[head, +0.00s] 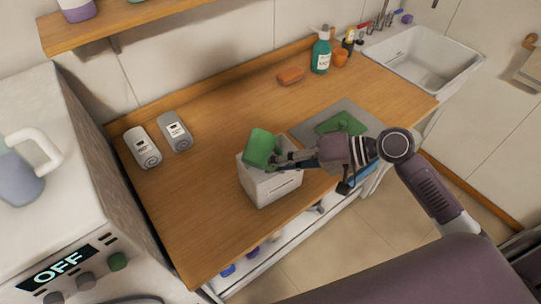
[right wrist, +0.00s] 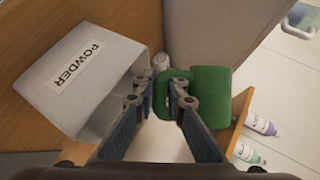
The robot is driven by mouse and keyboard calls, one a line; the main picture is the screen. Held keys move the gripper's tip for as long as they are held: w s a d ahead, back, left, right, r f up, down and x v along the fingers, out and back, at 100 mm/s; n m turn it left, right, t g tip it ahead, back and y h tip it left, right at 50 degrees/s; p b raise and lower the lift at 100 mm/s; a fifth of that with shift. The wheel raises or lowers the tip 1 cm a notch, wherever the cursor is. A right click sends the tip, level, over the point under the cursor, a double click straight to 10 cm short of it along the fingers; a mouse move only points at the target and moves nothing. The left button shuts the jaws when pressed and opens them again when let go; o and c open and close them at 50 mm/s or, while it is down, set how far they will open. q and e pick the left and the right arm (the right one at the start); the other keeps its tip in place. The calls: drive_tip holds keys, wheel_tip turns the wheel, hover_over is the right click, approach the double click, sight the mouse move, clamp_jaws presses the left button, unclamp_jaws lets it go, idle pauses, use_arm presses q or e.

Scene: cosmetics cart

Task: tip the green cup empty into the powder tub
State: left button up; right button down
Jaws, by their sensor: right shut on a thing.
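The green cup (head: 261,147) is held tilted at the top of the white powder tub (head: 272,187), over its back part. My right gripper (head: 283,159) is shut on the cup from the right. In the right wrist view the cup (right wrist: 208,92) is at the fingers (right wrist: 167,103), and the tub (right wrist: 82,75) with its POWDER label is at left. The inside of the cup and most of the inside of the tub are hidden, so I cannot tell whether anything is pouring. My left gripper is not in view.
A green cloth (head: 342,123) lies on a grey mat right of the tub. A teal bottle (head: 321,52), an orange block (head: 291,76) and a sink (head: 425,60) are behind. The counter's front left is clear.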

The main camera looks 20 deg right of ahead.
drive_tip(key=shift+s+a+r+m, duration=0.1)
drive_tip(key=shift+m, duration=0.2)
drive_tip(key=shift+w+d+r+m+g+y+p, duration=0.2)
drive_tip(key=shift+r+m+g+y+p, duration=0.1)
drive_tip(key=shift+m+g+y+p, duration=0.25)
idle(1.0)
drive_tip(key=shift+s+a+f+m+y, duration=0.15)
drive_tip(key=shift+f+m+y, duration=0.2)
drive_tip(key=shift+f+m, duration=0.1)
idle(0.4)
drive_tip(key=shift+r+m+p, duration=0.15)
drive_tip(key=shift+m+p, duration=0.15)
drive_tip(key=shift+p, duration=0.1)
